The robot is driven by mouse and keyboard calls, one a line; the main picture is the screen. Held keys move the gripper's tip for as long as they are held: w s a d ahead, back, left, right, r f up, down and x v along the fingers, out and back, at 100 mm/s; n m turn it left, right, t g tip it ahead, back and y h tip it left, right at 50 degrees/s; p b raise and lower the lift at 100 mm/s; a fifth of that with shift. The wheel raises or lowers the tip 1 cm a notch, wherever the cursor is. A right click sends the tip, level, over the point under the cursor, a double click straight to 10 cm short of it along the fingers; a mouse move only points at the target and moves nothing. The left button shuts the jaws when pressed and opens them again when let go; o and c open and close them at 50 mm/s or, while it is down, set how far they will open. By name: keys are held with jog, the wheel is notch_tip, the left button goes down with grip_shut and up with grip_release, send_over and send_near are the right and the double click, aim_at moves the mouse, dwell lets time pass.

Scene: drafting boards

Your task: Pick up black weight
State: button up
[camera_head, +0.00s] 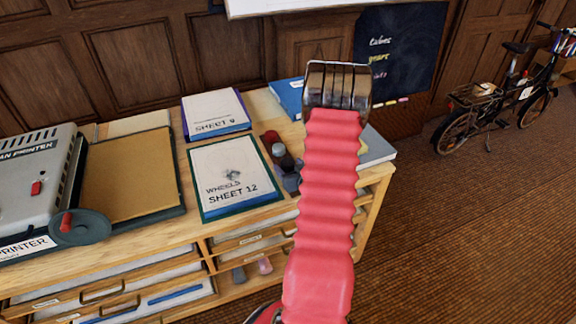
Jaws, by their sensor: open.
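A small group of weight-like objects stands on the wooden cabinet top, right of the SHEET 12 board. A dark, knob-topped piece (286,162) in this group looks like the black weight, partly hidden by its neighbours and close to my red arm. My gripper (338,82) is the dark metal end of the red ribbed arm. It is raised in front of the cabinet's back right part, above and to the right of the weight. It is open, and I see nothing held in it.
A dark red piece (270,139) stands just behind the weight. The SHEET 12 board (232,177) and SHEET 9 board (215,112) lie to the left. A grey printer (35,180) fills the far left. A blue book (287,94) and grey book (376,148) flank my arm.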

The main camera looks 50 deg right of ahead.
aim_at(289, 165)
jog(key=shift+c, duration=0.6)
jog(key=c, duration=1.4)
jog(key=shift+r, duration=0.1)
jog(key=shift+c, duration=0.2)
jog(key=shift+r, duration=4.95)
